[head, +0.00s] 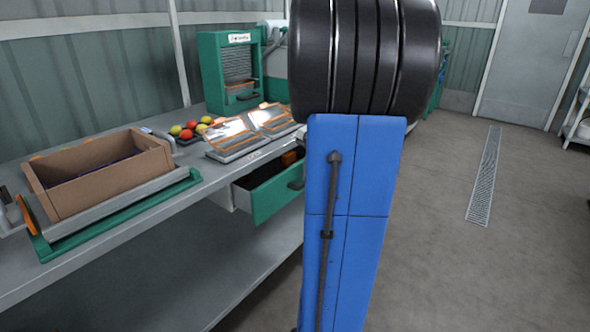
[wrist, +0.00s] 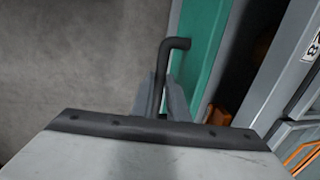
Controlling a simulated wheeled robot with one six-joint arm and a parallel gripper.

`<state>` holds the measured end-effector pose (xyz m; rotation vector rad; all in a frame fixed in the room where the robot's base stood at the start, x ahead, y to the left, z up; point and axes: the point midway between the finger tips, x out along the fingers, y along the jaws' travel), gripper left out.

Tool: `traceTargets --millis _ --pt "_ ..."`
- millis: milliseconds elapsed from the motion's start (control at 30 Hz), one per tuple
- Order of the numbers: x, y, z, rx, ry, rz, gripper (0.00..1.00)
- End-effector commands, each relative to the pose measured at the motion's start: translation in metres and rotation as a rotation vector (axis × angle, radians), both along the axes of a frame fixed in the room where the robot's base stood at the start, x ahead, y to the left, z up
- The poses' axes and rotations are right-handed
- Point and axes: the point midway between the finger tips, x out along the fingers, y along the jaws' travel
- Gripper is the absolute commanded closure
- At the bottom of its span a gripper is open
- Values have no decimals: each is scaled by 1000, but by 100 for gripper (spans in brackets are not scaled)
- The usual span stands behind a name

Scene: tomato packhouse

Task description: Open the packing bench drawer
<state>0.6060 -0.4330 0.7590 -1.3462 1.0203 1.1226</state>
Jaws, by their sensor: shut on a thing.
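The packing bench drawer (head: 277,189) has a green front and stands pulled out from under the bench top, with its dark inside showing. An orange-brown thing (head: 291,157) lies in it. In the wrist view my gripper (wrist: 163,92) is shut on the dark handle (wrist: 176,44), beside the green drawer front (wrist: 199,40). The drawer's dark opening shows to the right of the front. In the head view my gripper is hidden behind my arm.
The grey bench (head: 120,226) carries a cardboard box (head: 110,185), flat trays (head: 233,150), red and yellow tomatoes (head: 186,134) and a green machine (head: 229,72). Open floor with a drain grate (head: 484,175) lies to the right.

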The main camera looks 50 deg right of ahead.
Motion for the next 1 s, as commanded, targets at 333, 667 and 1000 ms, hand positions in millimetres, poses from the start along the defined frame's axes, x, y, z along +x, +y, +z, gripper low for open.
traceTargets --millis 333,667,1000 --pt "-88 -8 1 -2 -2 -6 100" --pt "-144 -12 1 -2 -1 -5 100" --pt "-167 -14 1 -2 -1 -1 100"
